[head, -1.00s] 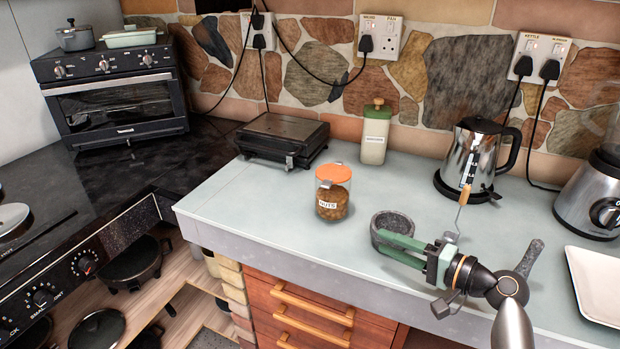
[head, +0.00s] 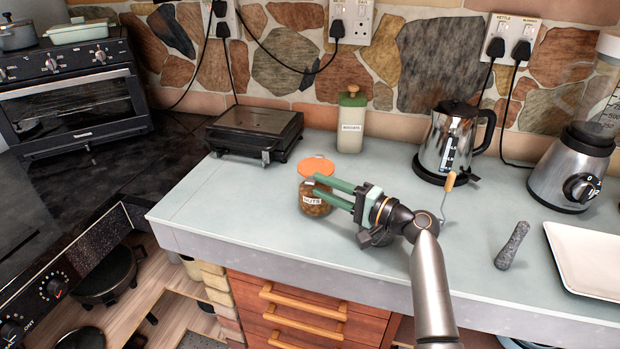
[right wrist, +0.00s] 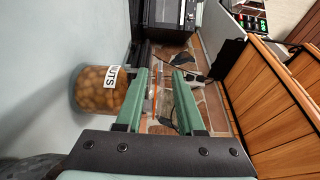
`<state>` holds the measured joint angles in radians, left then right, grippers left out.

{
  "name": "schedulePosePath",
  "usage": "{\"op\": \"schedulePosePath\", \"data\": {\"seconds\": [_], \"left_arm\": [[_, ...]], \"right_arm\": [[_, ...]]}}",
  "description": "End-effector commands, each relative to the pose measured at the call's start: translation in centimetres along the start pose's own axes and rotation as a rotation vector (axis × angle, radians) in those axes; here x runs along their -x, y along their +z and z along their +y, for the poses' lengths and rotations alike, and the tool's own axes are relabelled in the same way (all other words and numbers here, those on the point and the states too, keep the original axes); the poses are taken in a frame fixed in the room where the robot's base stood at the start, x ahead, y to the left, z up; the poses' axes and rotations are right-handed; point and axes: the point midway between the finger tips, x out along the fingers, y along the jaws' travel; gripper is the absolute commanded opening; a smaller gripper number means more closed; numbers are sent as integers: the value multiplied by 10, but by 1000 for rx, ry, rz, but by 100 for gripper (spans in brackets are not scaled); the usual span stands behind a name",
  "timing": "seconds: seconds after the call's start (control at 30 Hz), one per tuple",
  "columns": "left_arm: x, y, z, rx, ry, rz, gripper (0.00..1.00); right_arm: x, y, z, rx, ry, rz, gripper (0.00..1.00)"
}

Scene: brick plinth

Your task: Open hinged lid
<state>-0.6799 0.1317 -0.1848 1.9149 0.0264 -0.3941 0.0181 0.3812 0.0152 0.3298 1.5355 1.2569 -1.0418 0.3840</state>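I cannot tell whether a finger touches the jar. Its clasp is not clear. My left gripper is not in view.
A kettle (head: 449,140), blender (head: 580,170), pestle (head: 512,245) and white tray (head: 590,262) are to the right. The worktop left of the jar is clear.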

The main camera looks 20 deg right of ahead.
Motion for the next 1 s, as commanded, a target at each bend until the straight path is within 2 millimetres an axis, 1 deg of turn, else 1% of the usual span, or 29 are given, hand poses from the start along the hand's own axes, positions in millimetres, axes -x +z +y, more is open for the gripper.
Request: {"op": "schedulePosePath", "data": {"seconds": [0.03, 0.1, 0.23, 0.4, 0.63, 0.9, 0.97, 1.0], "left_arm": [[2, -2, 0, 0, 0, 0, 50], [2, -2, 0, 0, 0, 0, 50], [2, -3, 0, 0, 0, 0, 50], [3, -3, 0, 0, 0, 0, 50], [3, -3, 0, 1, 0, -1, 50], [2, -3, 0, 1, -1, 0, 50], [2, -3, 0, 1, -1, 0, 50], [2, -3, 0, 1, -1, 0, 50]], "right_arm": [[-10, 1, -2, -2, -2, -2, 38], [-20, 0, -1, -1, -1, -1, 38], [-33, 0, -1, 0, 0, 0, 38], [-39, 0, 0, 1, 0, 1, 38], [-39, 0, 0, 1, 1, 0, 38], [-39, 0, 0, 1, 1, 0, 7], [-39, 0, 0, 1, 1, 0, 0], [-39, 0, 0, 1, 1, 0, 0]]}}
